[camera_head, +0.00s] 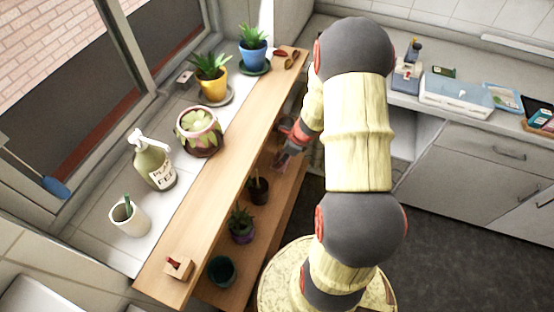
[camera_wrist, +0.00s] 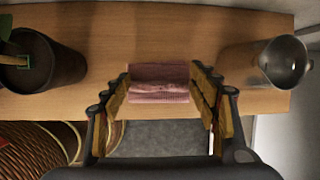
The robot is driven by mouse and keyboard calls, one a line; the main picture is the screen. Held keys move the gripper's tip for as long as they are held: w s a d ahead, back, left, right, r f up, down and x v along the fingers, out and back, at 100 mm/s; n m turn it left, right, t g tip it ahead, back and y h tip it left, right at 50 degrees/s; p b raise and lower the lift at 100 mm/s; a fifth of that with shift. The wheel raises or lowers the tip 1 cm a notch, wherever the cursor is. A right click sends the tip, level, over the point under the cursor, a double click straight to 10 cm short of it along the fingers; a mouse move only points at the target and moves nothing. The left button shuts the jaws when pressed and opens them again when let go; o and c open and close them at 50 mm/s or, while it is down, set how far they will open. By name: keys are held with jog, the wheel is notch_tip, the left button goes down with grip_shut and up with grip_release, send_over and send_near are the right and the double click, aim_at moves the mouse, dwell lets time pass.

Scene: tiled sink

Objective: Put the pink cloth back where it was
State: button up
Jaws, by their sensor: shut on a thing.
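The pink cloth (camera_wrist: 159,88) is a small folded bundle between my fingers in the wrist view. My gripper (camera_wrist: 162,74) is shut on it, one yellow-padded finger on each side. The cloth is over the front part of a wooden shelf (camera_wrist: 150,40); I cannot tell if it touches the shelf. In the head view my gripper (camera_head: 284,158) reaches in under the top board at the lower shelf, and the cloth there is too small and covered to make out clearly.
A dark pot with a plant (camera_wrist: 42,62) stands left of the cloth and a metal cup (camera_wrist: 285,62) right of it. A wicker basket (camera_wrist: 40,150) is below. The top board (camera_head: 215,185) overhangs the lower shelf. Bare wood lies on both sides of the cloth.

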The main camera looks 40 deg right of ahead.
aim_at(278, 158)
jog(key=shift+w+a, duration=0.15)
jog(key=shift+w, duration=0.3)
jog(key=shift+w+a, duration=0.2)
jog(key=shift+w, duration=0.3)
jog(key=shift+s+d+f+b, duration=0.15)
jog(key=shift+f+b, duration=0.8)
jog(key=shift+f, duration=0.85)
jog(key=shift+f, duration=0.15)
jog(key=o, duration=1.1)
